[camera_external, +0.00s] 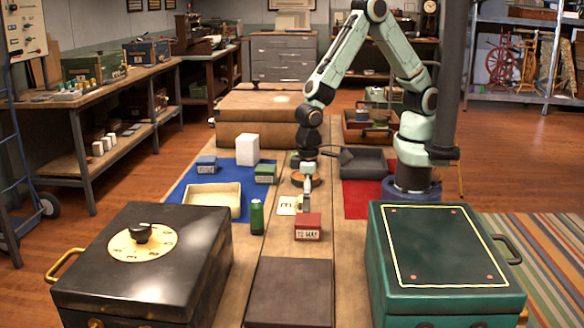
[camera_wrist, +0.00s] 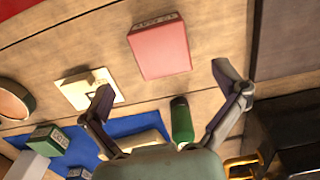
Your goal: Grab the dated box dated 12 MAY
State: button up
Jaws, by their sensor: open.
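A small red box (camera_external: 308,227) stands on the wooden table; its white front label appears to read 12 MAY. It also shows in the wrist view (camera_wrist: 160,50), top centre, its label on the far edge. My gripper (camera_external: 304,205) is just behind and above the red box. In the wrist view its two fingers (camera_wrist: 163,84) are spread wide with nothing between them, and the red box lies ahead of the fingertips, apart from them. A green box (camera_external: 265,173) and a blue box (camera_external: 206,164) also carry labels, too small to read.
A green bottle (camera_external: 256,216) stands left of the red box. A beige tray (camera_external: 212,190) and white block (camera_external: 247,148) are on the left. Large black (camera_external: 190,270) and green (camera_external: 440,285) chests flank the front; a dark panel (camera_external: 290,290) lies between.

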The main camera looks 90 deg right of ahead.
aim_at(308, 219)
notch_tip(308, 219, down, 7)
jog(key=shift+s+a+r, duration=0.1)
jog(key=shift+r, duration=0.1)
jog(key=c, duration=1.3)
